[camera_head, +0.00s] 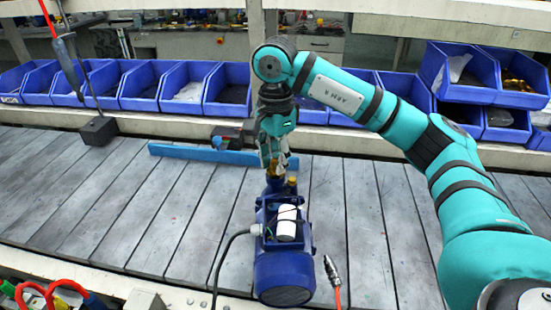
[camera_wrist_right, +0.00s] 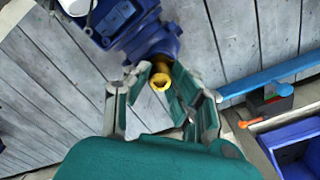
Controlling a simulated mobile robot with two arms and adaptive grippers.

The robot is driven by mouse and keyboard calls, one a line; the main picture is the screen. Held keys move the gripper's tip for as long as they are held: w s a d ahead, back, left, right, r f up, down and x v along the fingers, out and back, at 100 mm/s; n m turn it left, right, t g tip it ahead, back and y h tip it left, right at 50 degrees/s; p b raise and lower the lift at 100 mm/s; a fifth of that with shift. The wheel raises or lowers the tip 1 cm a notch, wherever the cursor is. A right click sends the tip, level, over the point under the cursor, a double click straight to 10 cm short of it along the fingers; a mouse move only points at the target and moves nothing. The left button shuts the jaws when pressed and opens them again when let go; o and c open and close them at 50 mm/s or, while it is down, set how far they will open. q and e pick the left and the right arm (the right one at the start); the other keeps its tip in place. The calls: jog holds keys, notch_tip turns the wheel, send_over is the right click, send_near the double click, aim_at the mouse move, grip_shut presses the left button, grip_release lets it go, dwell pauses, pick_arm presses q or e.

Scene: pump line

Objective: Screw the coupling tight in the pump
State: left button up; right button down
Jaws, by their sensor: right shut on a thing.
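The blue pump (camera_head: 284,262) lies on the slatted grey bench, with a white cylinder and cables in its open top box. It shows at the top of the right wrist view (camera_wrist_right: 150,42). The brass-yellow coupling (camera_wrist_right: 160,81) is at the pump's blue port, between the fingers of my right gripper (camera_wrist_right: 161,84). My right gripper (camera_head: 274,160) points down over the pump's far end and is shut on the coupling. Its fingers partly hide the coupling in the head view. How deep the thread sits cannot be seen. My left gripper is not in view.
A blue bar (camera_head: 215,155) lies behind the pump, with a dark red-and-black tool (camera_head: 232,135) beside it. A red-tipped hose fitting (camera_head: 331,270) lies right of the pump. Blue bins (camera_head: 227,90) line the back. A tool hangs at left above a black block (camera_head: 98,131).

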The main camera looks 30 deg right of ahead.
aim_at(275, 161)
jog(key=m, duration=0.3)
dwell(0.4)
jog(key=shift+m+p, duration=0.3)
jog(key=shift+m, duration=0.5)
jog(key=c, duration=0.8)
grip_release()
jog(key=shift+c, duration=0.2)
jog(key=shift+r, duration=0.15)
jog(key=shift+r+p, duration=2.15)
jog(key=shift+r, duration=0.75)
